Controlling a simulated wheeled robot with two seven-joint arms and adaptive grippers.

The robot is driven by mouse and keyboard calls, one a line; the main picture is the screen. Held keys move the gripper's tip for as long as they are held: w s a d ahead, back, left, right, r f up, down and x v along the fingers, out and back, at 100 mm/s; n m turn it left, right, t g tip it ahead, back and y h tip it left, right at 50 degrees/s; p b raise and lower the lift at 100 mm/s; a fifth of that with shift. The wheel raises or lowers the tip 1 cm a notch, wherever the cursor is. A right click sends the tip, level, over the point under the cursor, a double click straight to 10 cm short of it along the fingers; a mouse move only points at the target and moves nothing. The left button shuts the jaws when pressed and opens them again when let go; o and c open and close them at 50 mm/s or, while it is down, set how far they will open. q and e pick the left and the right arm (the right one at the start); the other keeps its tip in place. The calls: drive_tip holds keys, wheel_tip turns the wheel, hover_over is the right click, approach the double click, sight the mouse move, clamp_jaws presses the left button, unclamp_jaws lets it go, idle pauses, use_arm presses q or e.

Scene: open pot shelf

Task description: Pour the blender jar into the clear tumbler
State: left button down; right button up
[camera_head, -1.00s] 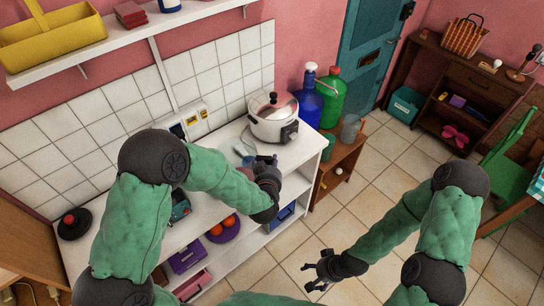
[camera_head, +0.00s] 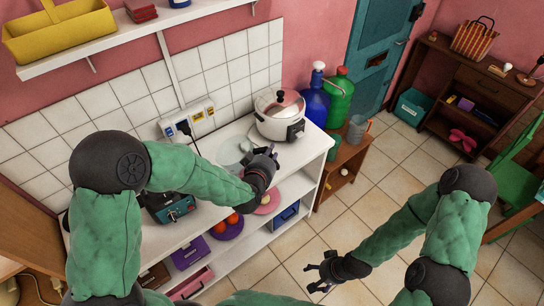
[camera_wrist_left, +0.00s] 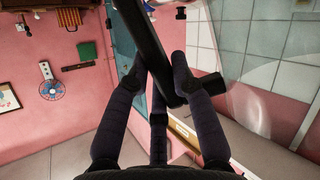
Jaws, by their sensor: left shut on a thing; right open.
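My left gripper (camera_head: 262,164) is above the white counter, left of and in front of the rice cooker. It is shut on the dark handle (camera_wrist_left: 150,45) of the blender jar, which crosses between the fingers in the left wrist view. The jar's clear body (camera_wrist_left: 255,100) shows faintly at right there. In the head view a pale see-through round shape (camera_head: 230,152) left of the gripper looks like the jar; its tilt and contents cannot be told. I cannot make out the clear tumbler for certain. My right gripper (camera_head: 325,272) is open and empty over the floor.
A white rice cooker (camera_head: 280,118) stands behind the gripper. A teal appliance (camera_head: 174,209) stands on the counter (camera_head: 300,157) at left, partly behind my arm. Blue (camera_head: 314,98) and green (camera_head: 339,100) jugs and a grey cup (camera_head: 357,127) are to the right. The floor there is clear.

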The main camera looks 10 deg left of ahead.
sight(260, 149)
use_arm(q)
drive_tip(key=shift+a+r+n+h, duration=0.35)
drive_tip(key=shift+r+n, duration=0.1)
drive_tip(key=shift+r, duration=0.15)
drive_tip(key=shift+a+r+n+h, duration=0.25)
drive_tip(key=shift+a+r+n, duration=0.1)
drive_tip(key=shift+r+n, duration=0.15)
drive_tip(key=shift+a+n+t+b, duration=0.35)
drive_tip(key=shift+a+b, duration=0.2)
drive_tip(key=shift+a, duration=0.25)
drive_tip(key=shift+s+a+r+n+t+h, duration=0.15)
drive_tip(key=shift+a+n+h, duration=0.3)
drive_tip(key=shift+a, duration=0.35)
drive_tip(key=shift+a+r+n+t+h, duration=0.1)
drive_tip(key=shift+a+n+h, duration=0.3)
drive_tip(key=shift+a, duration=0.4)
drive_tip(key=a+n+b, duration=0.2)
drive_tip(key=shift+s+a+f+t+h, duration=0.15)
drive_tip(key=shift+a+f+t+h, duration=0.15)
drive_tip(key=shift+a+f, duration=0.1)
drive_tip(key=shift+s+a+n+h+b, duration=0.1)
drive_tip(key=shift+a+n+h+b, duration=0.15)
drive_tip(key=shift+a+n+b, duration=0.65)
drive_tip(key=shift+a+t+p, duration=0.3)
drive_tip(key=shift+p, duration=0.1)
drive_tip(key=shift+r, duration=0.1)
